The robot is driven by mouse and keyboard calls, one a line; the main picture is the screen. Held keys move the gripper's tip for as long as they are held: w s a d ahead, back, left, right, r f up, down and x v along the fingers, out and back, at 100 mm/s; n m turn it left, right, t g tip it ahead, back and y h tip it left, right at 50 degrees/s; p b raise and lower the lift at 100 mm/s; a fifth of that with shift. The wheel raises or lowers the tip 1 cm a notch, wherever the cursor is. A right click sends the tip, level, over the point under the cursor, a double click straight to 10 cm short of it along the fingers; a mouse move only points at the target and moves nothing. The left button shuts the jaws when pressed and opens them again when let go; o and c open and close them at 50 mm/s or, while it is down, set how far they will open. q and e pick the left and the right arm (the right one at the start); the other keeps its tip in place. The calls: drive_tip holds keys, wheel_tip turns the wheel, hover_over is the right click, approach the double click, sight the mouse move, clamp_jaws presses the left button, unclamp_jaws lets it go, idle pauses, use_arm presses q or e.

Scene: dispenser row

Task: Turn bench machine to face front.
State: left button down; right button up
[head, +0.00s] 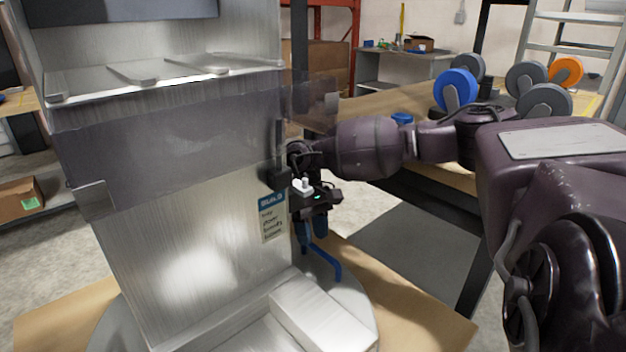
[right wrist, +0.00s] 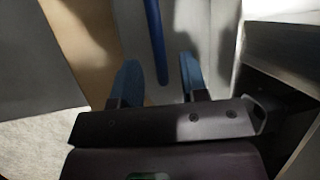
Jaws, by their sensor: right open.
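The bench machine (head: 190,230) is a tall brushed-metal box with a smoky clear band around its upper part, at the left and middle of the head view. It stands on a round grey turntable (head: 358,305). A blue bar (head: 325,262) sticks out low at its right side; the bar also shows in the right wrist view (right wrist: 155,40). My right gripper (head: 312,238) is close beside the machine's right side, pointing down. In the right wrist view its blue fingers (right wrist: 160,80) are open, with the bar's end between them in the picture; contact is not visible. My left gripper is out of view.
The turntable sits on a wooden bench top (head: 425,315). Behind on the right is another wooden table with blue, grey and orange spools (head: 456,90). A ladder (head: 575,50) stands at the back right. A cardboard box (head: 18,197) lies on a shelf at the left.

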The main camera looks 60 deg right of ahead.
drive_tip(key=v, duration=0.9)
drive_tip(key=shift+r, duration=0.25)
drive_tip(key=shift+w, duration=0.1)
